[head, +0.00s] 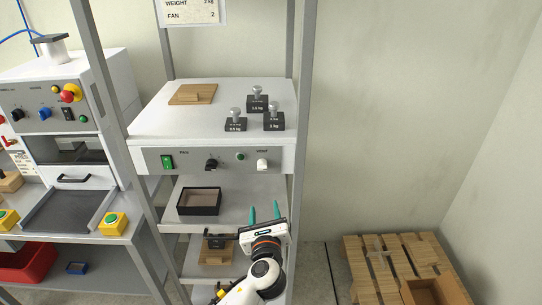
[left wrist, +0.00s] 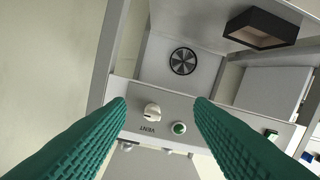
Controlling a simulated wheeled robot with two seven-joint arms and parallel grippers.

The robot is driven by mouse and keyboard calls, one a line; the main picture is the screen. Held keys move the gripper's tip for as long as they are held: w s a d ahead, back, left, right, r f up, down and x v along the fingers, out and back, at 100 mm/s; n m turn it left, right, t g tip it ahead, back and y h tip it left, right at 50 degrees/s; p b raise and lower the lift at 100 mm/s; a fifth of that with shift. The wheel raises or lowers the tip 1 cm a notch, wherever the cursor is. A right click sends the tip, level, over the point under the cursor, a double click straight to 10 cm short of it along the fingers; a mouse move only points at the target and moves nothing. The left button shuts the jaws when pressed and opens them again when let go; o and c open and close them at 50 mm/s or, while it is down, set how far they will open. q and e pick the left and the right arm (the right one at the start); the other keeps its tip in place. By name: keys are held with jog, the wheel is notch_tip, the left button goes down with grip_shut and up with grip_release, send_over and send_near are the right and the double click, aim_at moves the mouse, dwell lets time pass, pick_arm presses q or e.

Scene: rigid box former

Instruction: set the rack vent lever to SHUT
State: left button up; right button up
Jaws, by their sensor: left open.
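The vent lever is a small white knob (head: 262,164) under the VENT label, at the right end of the grey rack panel (head: 225,160). The knob also shows in the left wrist view (left wrist: 152,110), between the fingers and beyond their tips, with its label upside down. Its exact setting is too small to read. My left gripper (head: 264,213) is open, with green fingers pointing up, in front of and below the panel. Nothing is between its fingers and it is apart from the knob. My right gripper is in neither view.
On the same panel are a green button (head: 240,156), a black fan knob (head: 211,165) and a green switch (head: 168,162). Several dark weights (head: 257,103) stand on top. A black box (head: 199,201) sits on the shelf below. The right rack post (head: 302,100) is close to the knob.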

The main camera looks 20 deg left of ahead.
pick_arm(q)
send_near(262, 169)
jog(key=v, duration=0.2)
jog(key=shift+m+t+y, duration=0.3)
jog(key=shift+m+t, duration=0.1)
jog(key=x, duration=0.4)
jog(key=p+x, duration=0.1)
jog(key=x, duration=0.2)
jog(key=f+p+x, duration=0.1)
jog(key=x, duration=0.3)
jog(key=shift+w, duration=0.35)
jog(key=c, duration=0.9)
jog(key=shift+c, duration=0.2)
